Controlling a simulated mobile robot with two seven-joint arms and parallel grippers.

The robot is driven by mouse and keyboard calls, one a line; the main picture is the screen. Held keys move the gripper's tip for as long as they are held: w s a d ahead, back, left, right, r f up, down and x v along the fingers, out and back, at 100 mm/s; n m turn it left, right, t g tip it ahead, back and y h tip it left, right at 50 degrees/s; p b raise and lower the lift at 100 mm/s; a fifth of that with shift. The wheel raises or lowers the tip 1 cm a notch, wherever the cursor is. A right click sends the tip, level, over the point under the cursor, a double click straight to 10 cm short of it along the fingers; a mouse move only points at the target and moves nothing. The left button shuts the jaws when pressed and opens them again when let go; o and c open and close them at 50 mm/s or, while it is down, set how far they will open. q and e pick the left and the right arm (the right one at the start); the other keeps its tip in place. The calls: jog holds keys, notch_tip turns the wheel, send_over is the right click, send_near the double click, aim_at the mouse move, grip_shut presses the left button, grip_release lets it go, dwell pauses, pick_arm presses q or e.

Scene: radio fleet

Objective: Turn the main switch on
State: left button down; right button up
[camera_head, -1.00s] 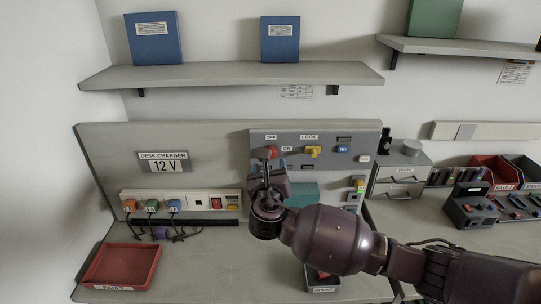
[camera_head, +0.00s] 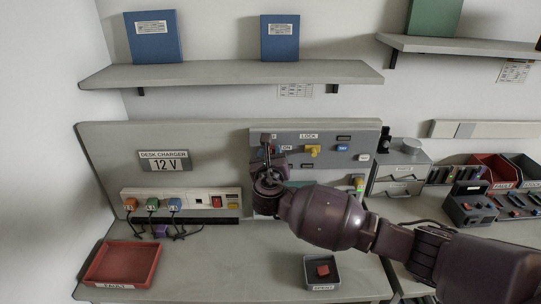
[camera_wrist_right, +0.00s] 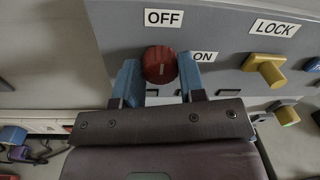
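The main switch, a red round knob (camera_wrist_right: 159,63), sits on a grey panel below an OFF label (camera_wrist_right: 164,18), with an ON label (camera_wrist_right: 204,57) to its right. In the right wrist view, the blue fingers of my right gripper (camera_wrist_right: 159,76) stand on either side of the knob and appear to touch it, closed to about its width. A short pale mark shows on the knob face. In the head view my right gripper (camera_head: 268,150) is up at the panel and mostly hides the knob. My left gripper is not in view.
A yellow LOCK knob (camera_head: 312,151) and a blue button (camera_head: 342,148) lie right of the switch on the panel. Below are a charger strip (camera_head: 195,201) with cables, a red tray (camera_head: 119,266) and a small grey bin (camera_head: 337,272). A shelf (camera_head: 230,74) runs above.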

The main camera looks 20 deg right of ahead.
jog(key=c, duration=0.4)
jog(key=shift+m, duration=0.4)
pick_arm(q)
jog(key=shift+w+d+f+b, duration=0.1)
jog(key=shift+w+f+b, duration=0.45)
jog(key=shift+b, duration=0.7)
pick_arm(e)
jog(key=shift+s+d+m+y, duration=0.1)
jog(key=shift+m+y, duration=0.15)
jog(key=shift+m, duration=3.85)
jog(key=shift+m+y, duration=0.25)
jog(key=shift+m, duration=3.85)
jog(key=o, duration=0.9)
